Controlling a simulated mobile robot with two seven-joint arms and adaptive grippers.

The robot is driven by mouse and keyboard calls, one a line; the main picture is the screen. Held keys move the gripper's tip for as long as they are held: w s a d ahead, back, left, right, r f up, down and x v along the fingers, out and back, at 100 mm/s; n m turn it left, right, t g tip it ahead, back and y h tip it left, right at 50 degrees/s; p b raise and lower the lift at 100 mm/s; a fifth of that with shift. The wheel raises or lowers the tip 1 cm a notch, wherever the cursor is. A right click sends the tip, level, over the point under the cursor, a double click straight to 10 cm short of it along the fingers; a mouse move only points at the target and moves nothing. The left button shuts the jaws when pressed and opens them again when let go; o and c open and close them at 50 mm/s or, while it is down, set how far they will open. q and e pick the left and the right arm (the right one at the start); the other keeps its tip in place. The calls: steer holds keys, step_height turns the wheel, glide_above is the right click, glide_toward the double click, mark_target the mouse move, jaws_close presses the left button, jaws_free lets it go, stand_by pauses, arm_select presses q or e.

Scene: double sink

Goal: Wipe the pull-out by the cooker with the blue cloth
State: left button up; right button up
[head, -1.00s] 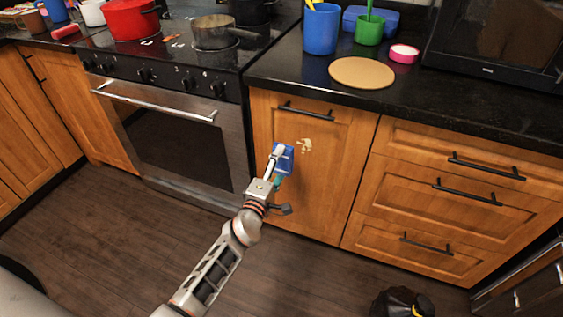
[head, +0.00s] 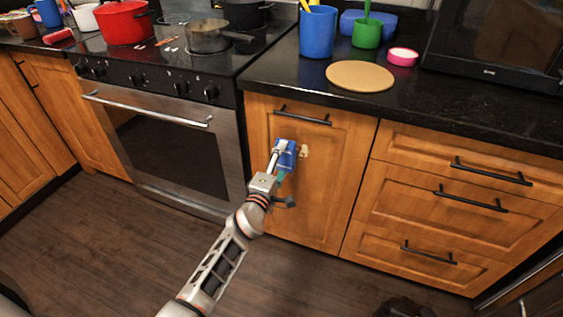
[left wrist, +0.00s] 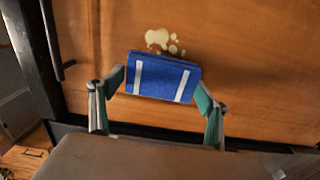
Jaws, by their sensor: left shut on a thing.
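The pull-out (head: 315,205) is the wooden front with a dark bar handle, right of the cooker (head: 165,150). A pale stain (head: 304,151) is on its upper part; in the left wrist view the stain (left wrist: 160,40) is a cluster of cream blots. My left gripper (head: 284,160) is shut on the blue cloth (head: 286,152), a folded pad with two white stripes. In the left wrist view the cloth (left wrist: 163,78) sits between the fingers, close beside the stain. Whether the cloth touches the wood is unclear. My right gripper is not in view.
The pull-out's handle (head: 303,115) sticks out above the stain. The black worktop (head: 430,105) overhangs it, with a round board (head: 360,76), blue cup (head: 317,32) and green cup (head: 366,34) on top. Drawers with bar handles (head: 470,199) are to the right. Open floor (head: 110,240) lies in front.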

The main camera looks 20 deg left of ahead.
mark_target(292, 160)
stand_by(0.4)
arm_select(q)
steer(key=shift+w, duration=0.9)
steer(key=shift+s+d+r+p, duration=0.15)
steer(key=shift+d+p, duration=0.15)
steer(key=shift+d, duration=1.55)
